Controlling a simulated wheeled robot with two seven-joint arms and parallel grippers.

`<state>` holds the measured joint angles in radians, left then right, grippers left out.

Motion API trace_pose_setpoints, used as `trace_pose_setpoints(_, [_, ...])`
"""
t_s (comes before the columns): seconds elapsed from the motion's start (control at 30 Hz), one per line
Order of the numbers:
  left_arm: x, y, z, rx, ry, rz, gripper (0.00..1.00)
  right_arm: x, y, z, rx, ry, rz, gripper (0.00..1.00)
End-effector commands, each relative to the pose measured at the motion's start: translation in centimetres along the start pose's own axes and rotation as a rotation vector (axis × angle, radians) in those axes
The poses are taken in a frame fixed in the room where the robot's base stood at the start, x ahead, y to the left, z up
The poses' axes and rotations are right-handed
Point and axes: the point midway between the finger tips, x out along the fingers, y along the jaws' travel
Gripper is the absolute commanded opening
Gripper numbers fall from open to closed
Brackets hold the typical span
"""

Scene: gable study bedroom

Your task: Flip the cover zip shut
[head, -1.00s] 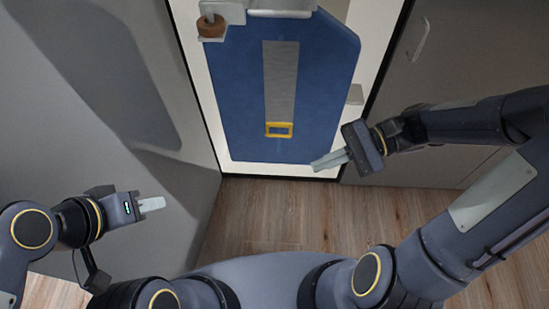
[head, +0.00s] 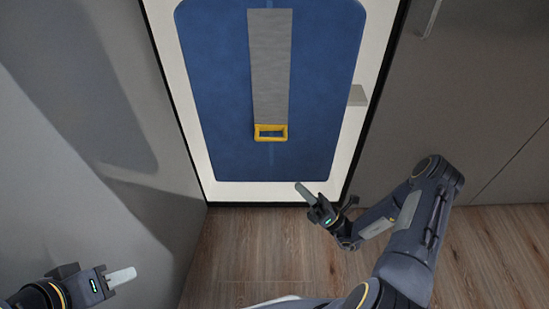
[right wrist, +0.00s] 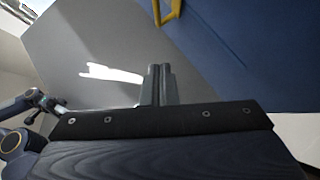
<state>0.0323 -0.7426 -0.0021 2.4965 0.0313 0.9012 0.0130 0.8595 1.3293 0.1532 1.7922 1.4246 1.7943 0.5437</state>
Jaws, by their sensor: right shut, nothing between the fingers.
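The blue cover (head: 220,100) is a flat panel with rounded corners inside a white frame (head: 235,192). A grey strip (head: 269,60) runs down its middle and ends in a yellow rectangular pull (head: 271,140). The right wrist view shows the blue cover (right wrist: 250,50) and part of the yellow pull (right wrist: 178,8). My right gripper (head: 301,186) is shut and empty, near the cover's lower right edge and apart from the pull. It also shows shut in the right wrist view (right wrist: 160,68). My left gripper (head: 132,272) is low at the left, far from the cover; its finger gap is hidden.
A grey wall (head: 90,130) slopes along the left. A dark cabinet front (head: 455,120) with a handle (head: 432,18) stands at the right. A small grey block (head: 357,95) sits at the frame's right side. The wood floor (head: 240,255) below is clear.

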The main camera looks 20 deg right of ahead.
Motion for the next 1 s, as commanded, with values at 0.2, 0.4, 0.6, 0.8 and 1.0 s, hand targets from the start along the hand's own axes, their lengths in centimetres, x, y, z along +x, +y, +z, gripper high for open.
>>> trace_pose_setpoints(0.2, [-0.1, 0.0, -0.1, 0.000, 0.000, 0.000, 0.36, 0.1, 0.1, 0.1, -0.001, 0.002, 0.001, 0.00])
trace_pose_setpoints(0.4, [0.1, 0.0, 0.0, 0.000, 0.000, 0.000, 0.36, 1.1, 0.1, 0.0, 0.000, 0.005, 0.004, 0.00])
trace_pose_setpoints(0.6, [0.5, -0.2, 0.2, 0.000, 0.000, 0.000, 0.36, 4.8, 0.1, -0.1, -0.001, 0.006, 0.008, 0.00])
trace_pose_setpoints(0.8, [1.1, -0.5, 0.5, 0.000, 0.000, 0.000, 0.36, 9.1, 0.1, -0.1, -0.002, 0.006, 0.009, 0.00])
trace_pose_setpoints(1.0, [1.5, -0.7, 0.8, 0.000, 0.000, 0.000, 0.36, 11.7, 0.1, 1.6, -0.005, 0.005, 0.005, 0.00])
